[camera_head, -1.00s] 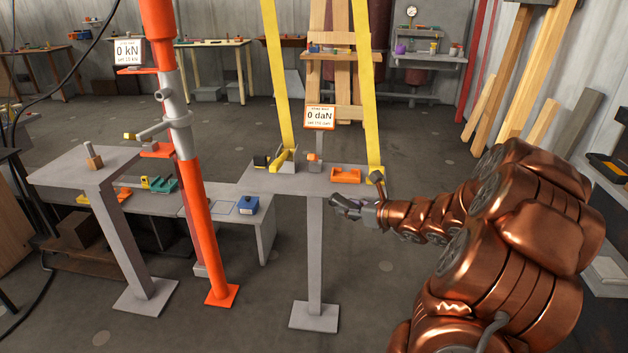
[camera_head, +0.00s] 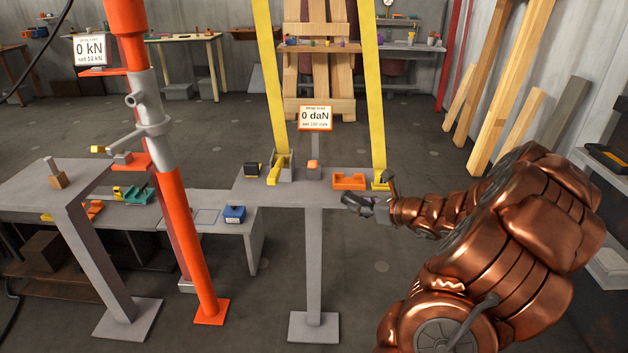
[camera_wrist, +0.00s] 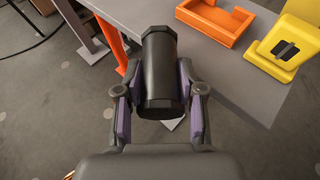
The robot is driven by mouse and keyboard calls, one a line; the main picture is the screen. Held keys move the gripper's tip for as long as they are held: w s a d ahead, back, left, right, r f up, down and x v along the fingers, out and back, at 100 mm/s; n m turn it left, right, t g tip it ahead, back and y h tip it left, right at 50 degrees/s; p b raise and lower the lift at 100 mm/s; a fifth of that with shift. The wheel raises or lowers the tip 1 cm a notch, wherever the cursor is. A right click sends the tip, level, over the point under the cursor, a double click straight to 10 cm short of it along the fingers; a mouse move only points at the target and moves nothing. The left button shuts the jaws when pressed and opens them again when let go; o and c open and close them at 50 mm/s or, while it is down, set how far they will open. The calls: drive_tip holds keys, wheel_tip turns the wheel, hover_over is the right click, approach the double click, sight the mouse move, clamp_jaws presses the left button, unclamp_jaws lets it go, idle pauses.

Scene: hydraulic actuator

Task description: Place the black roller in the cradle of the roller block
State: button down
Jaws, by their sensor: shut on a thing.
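My gripper (camera_wrist: 157,108) is shut on the black roller (camera_wrist: 160,70), with a purple-padded finger on each side of it in the wrist view. The roller's end faces the wrist camera. An orange block with raised sides and an open middle (camera_head: 349,181) sits on this table, just beyond my gripper. It also shows in the wrist view (camera_wrist: 216,24), beyond and right of the roller. I cannot tell for sure whether it is the roller block.
A yellow foot (camera_wrist: 289,47) with its yellow post (camera_head: 374,90) stands right of the orange block. An orange column (camera_head: 190,240) stands left.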

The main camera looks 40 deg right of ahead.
drive_tip(key=p, duration=0.1)
approach(316, 190)
drive_tip(key=w, duration=0.5)
drive_tip(key=shift+a+f, duration=0.15)
drive_tip(key=shift+a, duration=0.1)
drive_tip(key=w+p, duration=0.1)
drive_tip(key=w, duration=0.3)
drive_tip(key=shift+w+a, duration=0.15)
drive_tip(key=shift+w, duration=0.05)
drive_tip(key=shift+f+p, duration=0.3)
drive_tip(key=shift+f, duration=0.1)
drive_tip(key=c, duration=0.7)
unclamp_jaws()
drive_tip(key=shift+s, duration=0.1)
